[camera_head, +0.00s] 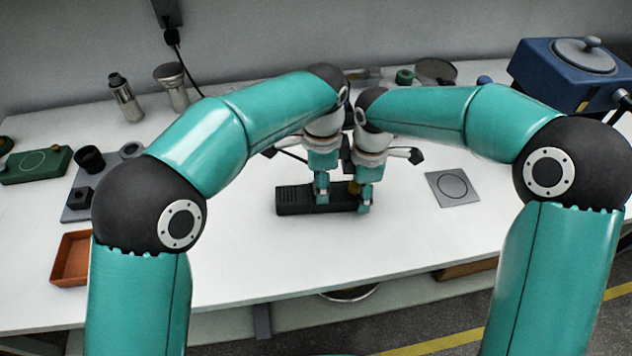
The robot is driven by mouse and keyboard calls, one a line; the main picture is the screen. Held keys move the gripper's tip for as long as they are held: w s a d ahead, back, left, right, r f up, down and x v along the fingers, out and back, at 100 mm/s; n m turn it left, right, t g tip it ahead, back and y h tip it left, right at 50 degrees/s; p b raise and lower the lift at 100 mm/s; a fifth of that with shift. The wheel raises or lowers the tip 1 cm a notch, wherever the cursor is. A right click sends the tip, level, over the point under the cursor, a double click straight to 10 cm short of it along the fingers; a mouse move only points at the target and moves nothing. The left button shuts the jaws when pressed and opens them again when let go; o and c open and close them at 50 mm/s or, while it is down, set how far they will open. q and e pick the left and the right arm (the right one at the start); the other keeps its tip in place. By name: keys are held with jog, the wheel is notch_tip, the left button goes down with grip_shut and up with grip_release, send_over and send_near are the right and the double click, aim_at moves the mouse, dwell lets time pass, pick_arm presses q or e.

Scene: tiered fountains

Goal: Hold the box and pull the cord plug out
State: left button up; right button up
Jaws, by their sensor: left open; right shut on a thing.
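A black box (292,201) with a ribbed left end lies on the white table in the middle. My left gripper (322,197) points down over the middle of the box. It is open, with a finger in front of the box's near side. My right gripper (361,204) is at the box's right end and is shut on a small yellowish piece (354,187), apparently the cord plug, mostly hidden by the fingers. I cannot tell whether the plug is still seated in the box. The cord at the plug is hidden by my arms.
A grey square plate (453,188) with a ring mark lies to the right. An orange tray (72,260) and a green box (36,166) are on the left. A blue machine (565,75) stands back right. The front table area is clear.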

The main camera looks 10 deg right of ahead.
pick_arm(q)
jog(key=shift+f, duration=0.35)
pick_arm(e)
jog(key=shift+s+f, duration=0.1)
jog(key=shift+f, duration=0.1)
pick_arm(q)
grip_shut()
jog(key=c, duration=0.6)
grip_release()
grip_shut()
jog(key=shift+r, duration=0.8)
dwell(0.4)
jog(key=shift+r, duration=1.45)
